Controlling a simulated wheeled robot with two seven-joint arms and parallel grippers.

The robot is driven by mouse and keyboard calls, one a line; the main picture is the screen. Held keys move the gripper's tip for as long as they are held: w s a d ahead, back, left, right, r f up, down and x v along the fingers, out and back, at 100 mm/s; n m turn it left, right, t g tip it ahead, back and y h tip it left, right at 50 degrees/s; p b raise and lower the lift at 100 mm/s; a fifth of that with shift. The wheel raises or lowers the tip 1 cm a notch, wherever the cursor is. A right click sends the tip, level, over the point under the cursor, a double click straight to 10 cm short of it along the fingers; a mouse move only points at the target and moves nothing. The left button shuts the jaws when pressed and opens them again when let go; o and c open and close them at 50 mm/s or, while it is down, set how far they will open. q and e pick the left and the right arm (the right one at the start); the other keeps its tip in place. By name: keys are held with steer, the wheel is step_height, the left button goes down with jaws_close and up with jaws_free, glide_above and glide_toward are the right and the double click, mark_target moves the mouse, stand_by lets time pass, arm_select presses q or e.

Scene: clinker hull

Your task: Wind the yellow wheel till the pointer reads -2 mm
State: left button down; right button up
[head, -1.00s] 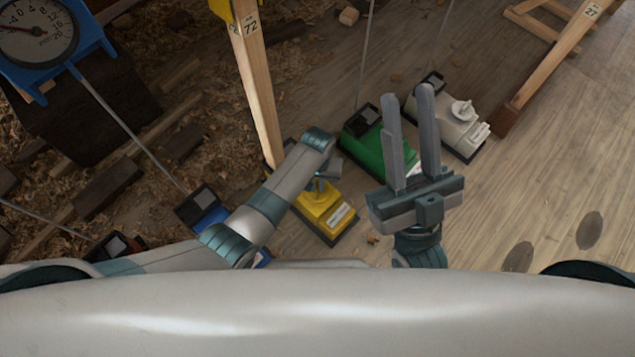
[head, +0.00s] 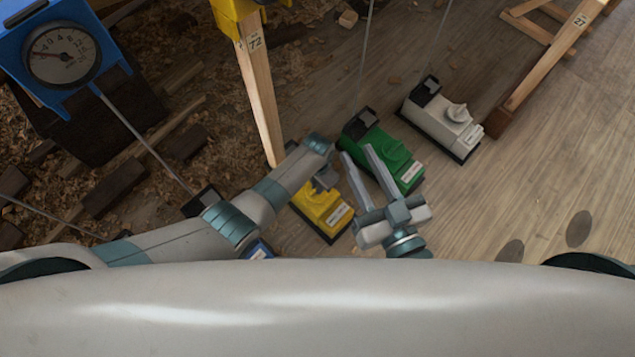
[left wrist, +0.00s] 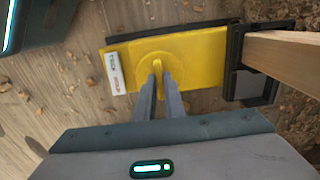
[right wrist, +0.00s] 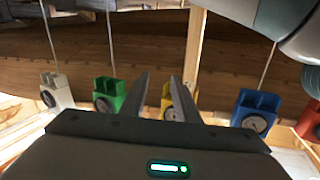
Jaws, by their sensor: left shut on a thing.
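The yellow winch box (head: 325,212) stands on the floor below the labelled wooden post; it also shows in the left wrist view (left wrist: 203,55). Its yellow wheel (left wrist: 148,76) is on the top face and has a raised grip. My left gripper (head: 323,183) reaches down over the box; in the left wrist view its fingers (left wrist: 160,80) are closed on the wheel's grip. My right gripper (head: 358,152) is open and empty beside the green box.
A blue dial (head: 62,55) stands at upper left with its pointer toward the left. Green (head: 385,150) and white (head: 440,118) boxes stand right of the yellow one. A blue box (right wrist: 256,108) shows in the right wrist view. Open floor lies at right.

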arm_select(q)
steer(key=m+p, duration=0.1)
steer(key=m, duration=0.2)
steer(key=shift+r, duration=0.1)
steer(key=shift+d+m, duration=0.1)
steer(key=shift+m, duration=1.6)
arm_select(e)
step_height(320, 180, down, 6)
steer(key=s+d+g+h, duration=0.1)
steer(key=g, duration=0.2)
steer(key=shift+d+f+g, duration=0.15)
steer(key=shift+d+g, duration=0.2)
steer(key=shift+g, duration=0.05)
steer(key=shift+s, duration=0.1)
arm_select(q)
steer(key=c, duration=1.8)
jaws_free()
steer(key=shift+c, duration=0.2)
steer(key=shift+p, duration=0.3)
